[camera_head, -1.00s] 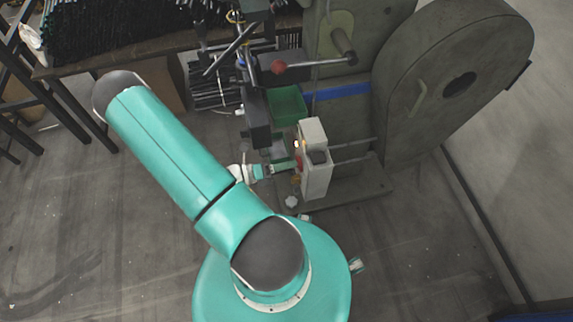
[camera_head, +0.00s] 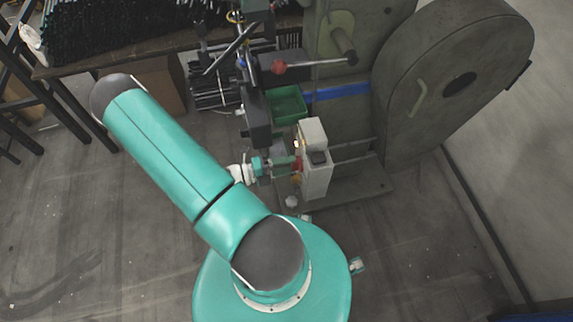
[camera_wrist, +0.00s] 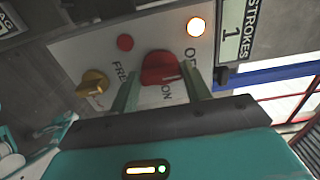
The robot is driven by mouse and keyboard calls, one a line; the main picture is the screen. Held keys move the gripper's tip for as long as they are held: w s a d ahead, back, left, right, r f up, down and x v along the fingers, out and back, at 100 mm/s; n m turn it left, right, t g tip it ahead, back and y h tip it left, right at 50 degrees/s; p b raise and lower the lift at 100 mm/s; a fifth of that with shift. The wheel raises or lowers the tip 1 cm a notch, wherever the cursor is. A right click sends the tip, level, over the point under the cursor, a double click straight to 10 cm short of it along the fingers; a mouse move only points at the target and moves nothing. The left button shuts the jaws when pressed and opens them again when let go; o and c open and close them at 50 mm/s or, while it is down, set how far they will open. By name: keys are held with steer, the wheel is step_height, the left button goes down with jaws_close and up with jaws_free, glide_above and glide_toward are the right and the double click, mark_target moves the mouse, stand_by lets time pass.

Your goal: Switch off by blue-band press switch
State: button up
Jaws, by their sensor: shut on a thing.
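The press with the blue band (camera_head: 340,91) stands at the right of the head view. A pale switch box (camera_head: 316,178) is on its near side. In the wrist view its panel (camera_wrist: 75,60) carries a red rotary switch (camera_wrist: 160,68) beside ON and partly hidden OFF lettering. My gripper (camera_wrist: 163,74) has one finger on each side of this switch and is shut on it; it also shows at the box in the head view (camera_head: 290,163). A pale mark on the switch lies near the ON lettering. The round lamp (camera_wrist: 196,28) is lit.
A strokes counter (camera_wrist: 231,38) is at the right. A red-ball lever (camera_head: 278,67) and a green bin (camera_head: 287,104) are behind the box. The floor at the left is mostly clear.

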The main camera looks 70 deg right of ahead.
steer(key=shift+c, duration=0.2)
steer(key=o, duration=1)
steer(key=v, duration=1.4)
steer(key=shift+d, duration=0.1)
